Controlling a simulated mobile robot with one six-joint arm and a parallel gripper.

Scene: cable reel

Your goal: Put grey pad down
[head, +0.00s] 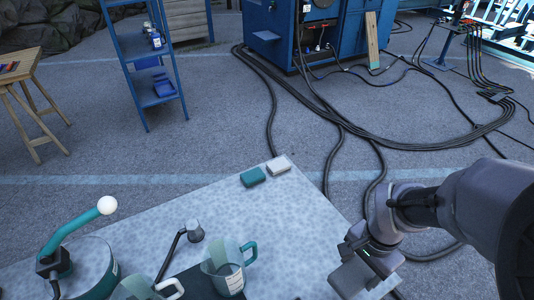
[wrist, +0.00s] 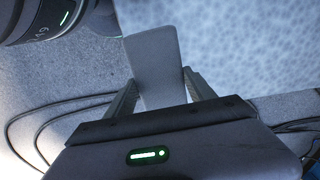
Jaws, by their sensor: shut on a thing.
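The grey pad (wrist: 155,62) is a flat grey piece between the two fingers of my gripper (wrist: 160,85) in the wrist view. My gripper is shut on it, and the pad sticks out beyond the fingertips. The pale speckled tabletop (wrist: 230,45) shows behind it, with its edge crossing the view. In the head view my gripper (head: 352,268) is at the right edge of the table (head: 300,225).
A teal block (head: 252,177) and a white block (head: 278,165) lie side by side near the table's far corner. The right-middle tabletop is bare. Black cables (head: 375,165) cross the floor.

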